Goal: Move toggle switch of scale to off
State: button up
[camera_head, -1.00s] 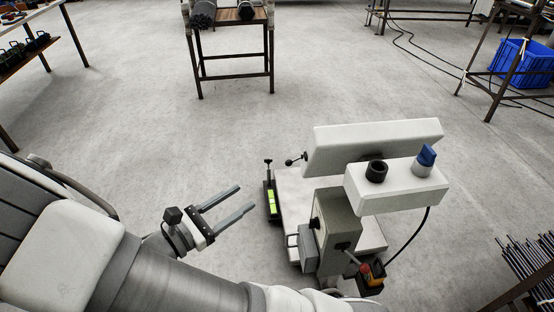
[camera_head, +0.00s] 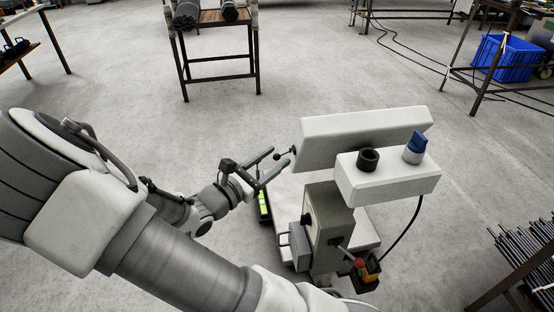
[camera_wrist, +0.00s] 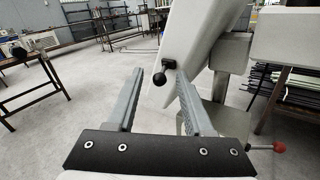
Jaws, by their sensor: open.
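The scale (camera_head: 362,128) has a white slanted head on a grey column above a pale platform. Its toggle switch (camera_head: 282,156) is a small black ball-ended lever on the left end of the head. It also shows in the wrist view (camera_wrist: 161,77), pointing down and left from the head. My gripper (camera_head: 272,168) is open and empty, just left of the scale head. In the wrist view my gripper (camera_wrist: 166,72) has the toggle's ball between its two fingers near the tips, with gaps showing on both sides. I cannot tell how far ahead of the tips it is.
A white box with a black ring and a blue knob (camera_head: 414,147) stands in front of the head. A red-knobbed lever (camera_head: 358,263) is low on the column. A wooden-topped stand (camera_head: 213,18) is behind.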

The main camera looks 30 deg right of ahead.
jog(key=shift+x, duration=0.8)
grip_shut()
